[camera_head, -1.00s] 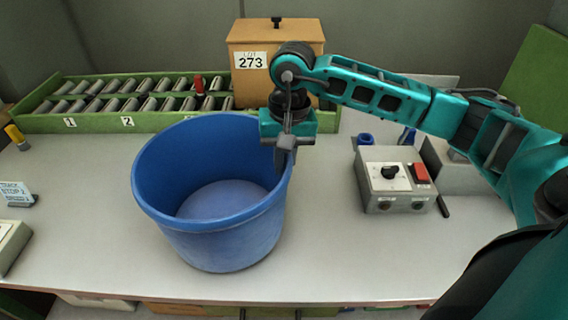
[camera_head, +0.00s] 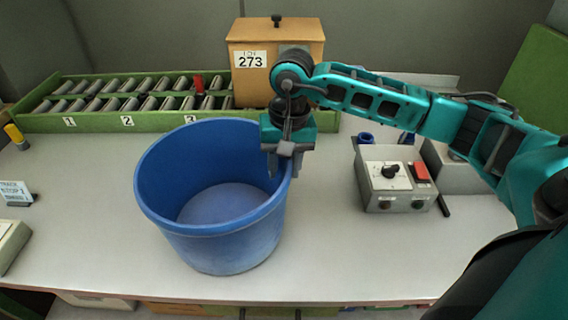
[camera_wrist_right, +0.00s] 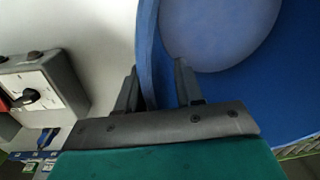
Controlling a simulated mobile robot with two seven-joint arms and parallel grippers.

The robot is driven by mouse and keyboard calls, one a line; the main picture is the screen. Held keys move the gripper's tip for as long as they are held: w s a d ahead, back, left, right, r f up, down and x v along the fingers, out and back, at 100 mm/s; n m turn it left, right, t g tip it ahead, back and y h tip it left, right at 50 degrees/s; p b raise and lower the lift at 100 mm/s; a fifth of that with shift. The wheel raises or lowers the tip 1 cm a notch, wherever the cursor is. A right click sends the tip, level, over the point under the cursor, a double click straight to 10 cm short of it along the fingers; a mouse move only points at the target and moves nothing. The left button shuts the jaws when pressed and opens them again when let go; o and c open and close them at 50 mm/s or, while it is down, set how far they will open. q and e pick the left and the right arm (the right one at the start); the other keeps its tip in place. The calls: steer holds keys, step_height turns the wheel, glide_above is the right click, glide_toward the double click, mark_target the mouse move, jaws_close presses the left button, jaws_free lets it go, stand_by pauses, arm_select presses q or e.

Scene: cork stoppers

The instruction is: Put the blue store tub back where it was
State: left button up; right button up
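The blue store tub (camera_head: 222,241) stands upright and looks empty on the grey bench, left of centre in the head view. Its wall also shows in the right wrist view (camera_wrist_right: 147,60). My right gripper (camera_head: 284,172) is at the tub's right rim, pointing down. Its fingers are spread, one outside the wall and one inside, with the rim between them. The right wrist view shows the open fingers (camera_wrist_right: 156,80) with a gap beside the wall. My left gripper is not in view.
A green rack (camera_head: 100,123) of grey cylinders lies behind the tub, beside a wooden box (camera_head: 277,60) labelled 273. A grey control box (camera_head: 395,185) with a knob and red button stands right. A small sign (camera_head: 15,192) is at far left. The bench front is clear.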

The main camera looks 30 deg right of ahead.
steer(key=shift+r, duration=0.3)
step_height(320, 180, up, 12)
steer(key=shift+s+d+f, duration=0.15)
steer(key=shift+d, duration=0.25)
